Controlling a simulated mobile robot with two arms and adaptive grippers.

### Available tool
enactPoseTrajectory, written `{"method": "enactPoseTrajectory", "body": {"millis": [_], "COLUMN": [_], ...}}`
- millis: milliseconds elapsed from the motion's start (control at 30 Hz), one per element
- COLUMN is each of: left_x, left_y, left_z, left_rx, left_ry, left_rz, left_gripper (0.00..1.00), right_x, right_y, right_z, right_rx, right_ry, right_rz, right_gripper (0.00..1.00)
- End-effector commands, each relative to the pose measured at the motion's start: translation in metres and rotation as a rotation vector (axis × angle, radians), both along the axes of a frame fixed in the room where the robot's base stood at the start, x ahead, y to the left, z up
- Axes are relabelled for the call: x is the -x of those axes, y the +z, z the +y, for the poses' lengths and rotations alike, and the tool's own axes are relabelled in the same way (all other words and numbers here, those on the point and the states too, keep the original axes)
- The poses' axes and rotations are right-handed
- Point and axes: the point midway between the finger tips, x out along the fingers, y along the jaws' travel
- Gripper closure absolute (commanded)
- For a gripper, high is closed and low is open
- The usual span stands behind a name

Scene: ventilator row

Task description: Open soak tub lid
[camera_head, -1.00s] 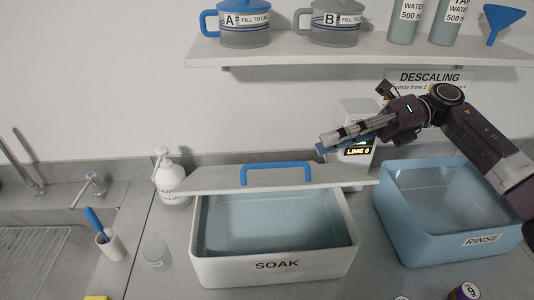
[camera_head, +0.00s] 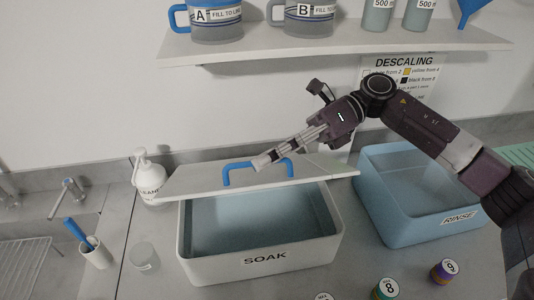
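The white soak tub (camera_head: 262,264), labelled SOAK, stands on the counter with much of its blue-grey inside showing. Its pale flat lid (camera_head: 205,182) lies across the tub's rear and reaches past both sides. A blue handle (camera_head: 226,176) stands up on the lid. My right gripper (camera_head: 262,163) comes in from the right, its fingertips overlapping the handle in the picture. I cannot tell whether they touch it, or whether the fingers are open or shut. My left gripper is not in view.
The blue rinse tub (camera_head: 408,228) stands at the right. A clear cup (camera_head: 144,256) and several coloured round containers (camera_head: 385,289) are near the front. A shelf (camera_head: 330,43) with jugs runs above.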

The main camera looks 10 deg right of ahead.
Motion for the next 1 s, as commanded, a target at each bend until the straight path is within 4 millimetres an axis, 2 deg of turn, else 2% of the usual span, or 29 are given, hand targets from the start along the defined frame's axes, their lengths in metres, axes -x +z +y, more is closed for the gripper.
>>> {"method": "enactPoseTrajectory", "body": {"millis": [133, 367, 767, 1000], "left_x": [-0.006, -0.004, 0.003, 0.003], "left_y": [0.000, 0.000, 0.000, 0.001], "left_z": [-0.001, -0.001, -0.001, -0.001], "left_rx": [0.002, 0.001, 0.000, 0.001], "left_ry": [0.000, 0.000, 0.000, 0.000], "left_rz": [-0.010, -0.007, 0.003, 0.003], "left_gripper": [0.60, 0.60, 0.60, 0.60], "right_x": [0.000, 0.000, -0.001, -0.020], "right_y": [0.000, 0.000, 0.001, 0.019], "right_z": [0.000, 0.000, 0.000, 0.000], "right_rx": [0.000, 0.000, 0.000, -0.004], "right_ry": [0.000, 0.000, -0.001, -0.003], "right_rz": [0.000, 0.000, 0.002, 0.091], "right_gripper": [0.74, 0.99, 1.00, 1.00]}}
